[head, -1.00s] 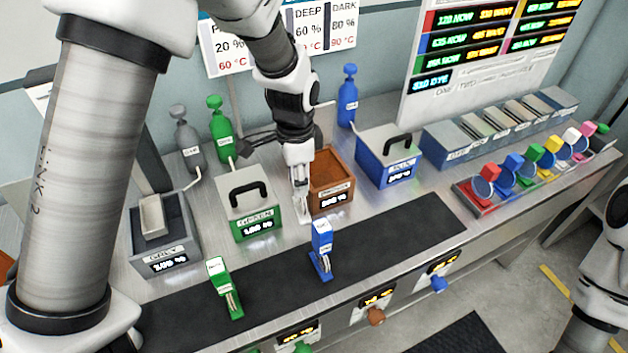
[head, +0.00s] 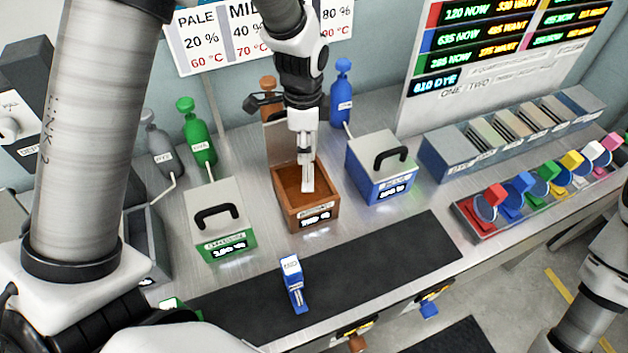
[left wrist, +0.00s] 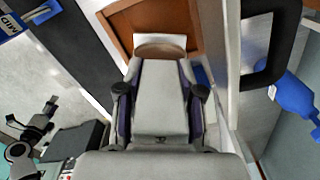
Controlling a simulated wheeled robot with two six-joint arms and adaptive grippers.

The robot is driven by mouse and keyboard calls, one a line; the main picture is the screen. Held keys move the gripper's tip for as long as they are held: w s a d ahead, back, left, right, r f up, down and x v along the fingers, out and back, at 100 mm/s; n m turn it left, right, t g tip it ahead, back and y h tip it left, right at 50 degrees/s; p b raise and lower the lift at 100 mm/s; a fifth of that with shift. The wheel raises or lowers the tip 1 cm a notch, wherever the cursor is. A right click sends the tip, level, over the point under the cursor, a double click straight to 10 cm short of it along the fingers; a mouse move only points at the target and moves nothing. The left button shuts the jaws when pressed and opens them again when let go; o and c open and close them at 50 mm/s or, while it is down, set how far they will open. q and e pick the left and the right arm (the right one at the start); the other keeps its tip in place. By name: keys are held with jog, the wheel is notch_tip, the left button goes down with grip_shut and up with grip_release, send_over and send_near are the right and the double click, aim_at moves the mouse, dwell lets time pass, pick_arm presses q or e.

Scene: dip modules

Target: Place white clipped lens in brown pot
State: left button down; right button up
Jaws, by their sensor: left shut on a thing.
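The brown pot (head: 314,219) stands open on the steel counter between the green and blue pots. In the left wrist view its brown rim (left wrist: 118,7) shows beyond the fingertips. My left gripper (head: 306,165) points down over the brown pot's opening, shut on the white clipped lens. The white clip (head: 307,185) shows as a small pale piece below the fingers, within the pot's outline. In the left wrist view the white clip (left wrist: 172,39) and its brownish lens (left wrist: 158,52) sit at the fingertips. How deep it is in the pot, I cannot tell. My right gripper is out of view.
A green pot (head: 222,222) and a blue pot (head: 382,168), both lidded with black handles, flank the brown pot. A blue clip (head: 292,283) stands on the black belt (head: 380,262) in front. A rack of coloured clipped lenses (head: 470,218) stands at right.

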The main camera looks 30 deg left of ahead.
aim_at(303, 180)
pick_arm(q)
jog(key=f, duration=0.2)
jog(key=s+f+p, duration=0.1)
jog(key=f, duration=0.2)
jog(key=shift+s+f, duration=0.2)
jog(key=shift+f, duration=0.15)
jog(key=f, duration=0.2)
jog(key=f+p, duration=0.1)
jog(key=shift+w, duration=0.25)
jog(key=shift+w+f, duration=0.15)
jog(key=shift+w, duration=0.05)
jog(key=shift+s, duration=0.15)
jog(key=shift+s+f, duration=0.15)
jog(key=shift+s, duration=0.05)
jog(key=c, duration=0.7)
grip_release()
jog(key=shift+w, duration=0.1)
jog(key=shift+c, duration=0.2)
jog(key=shift+w, duration=0.1)
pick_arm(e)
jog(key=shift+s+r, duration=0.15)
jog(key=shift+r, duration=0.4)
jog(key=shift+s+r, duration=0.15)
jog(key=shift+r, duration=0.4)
